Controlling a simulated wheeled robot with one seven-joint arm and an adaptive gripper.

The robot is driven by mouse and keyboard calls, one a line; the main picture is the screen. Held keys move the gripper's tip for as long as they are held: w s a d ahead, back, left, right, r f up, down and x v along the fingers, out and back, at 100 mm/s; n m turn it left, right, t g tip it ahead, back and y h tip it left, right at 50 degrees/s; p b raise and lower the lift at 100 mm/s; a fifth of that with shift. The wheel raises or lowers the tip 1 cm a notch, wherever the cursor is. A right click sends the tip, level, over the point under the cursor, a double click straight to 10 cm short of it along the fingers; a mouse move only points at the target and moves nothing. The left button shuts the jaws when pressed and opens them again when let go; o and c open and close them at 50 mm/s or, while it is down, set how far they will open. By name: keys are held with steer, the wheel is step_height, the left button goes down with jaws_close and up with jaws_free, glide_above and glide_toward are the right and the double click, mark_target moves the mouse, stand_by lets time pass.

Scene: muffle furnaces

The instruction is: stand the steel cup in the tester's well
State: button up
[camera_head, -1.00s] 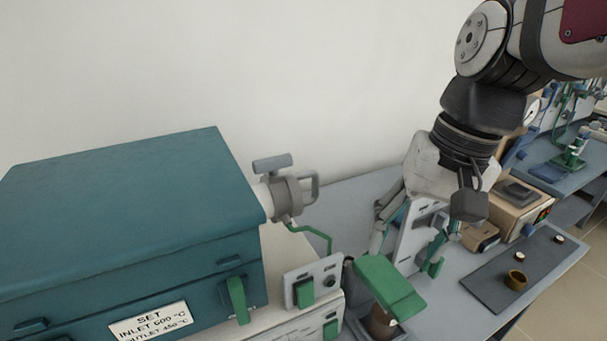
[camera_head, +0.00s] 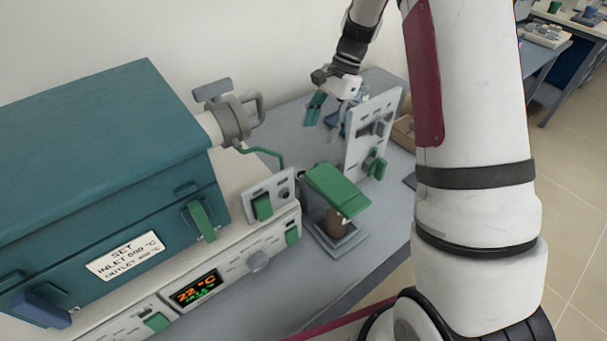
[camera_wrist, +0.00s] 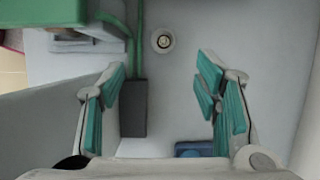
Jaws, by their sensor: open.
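My gripper (camera_head: 328,108) is open, over the bench behind the white upright panel (camera_head: 370,135). In the wrist view its teal fingers (camera_wrist: 162,85) are wide apart with nothing held. I cannot identify the tester with certainty; the upright panel carries a green knob (camera_head: 377,168).
A teal furnace (camera_head: 110,160) fills the left, with a grey valve (camera_head: 235,115) and green pipe. A green flap (camera_head: 337,187) stands over a brown vessel (camera_head: 338,222) before the panel. A dark block (camera_wrist: 132,108) lies near the left finger, a blue piece (camera_wrist: 195,149) below.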

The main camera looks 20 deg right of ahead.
steer(key=x, duration=1.5)
steer(key=shift+w+d+f+p, duration=0.1)
steer(key=shift+w+d+p, duration=0.2)
steer(key=shift+w+d, duration=0.05)
jaws_close()
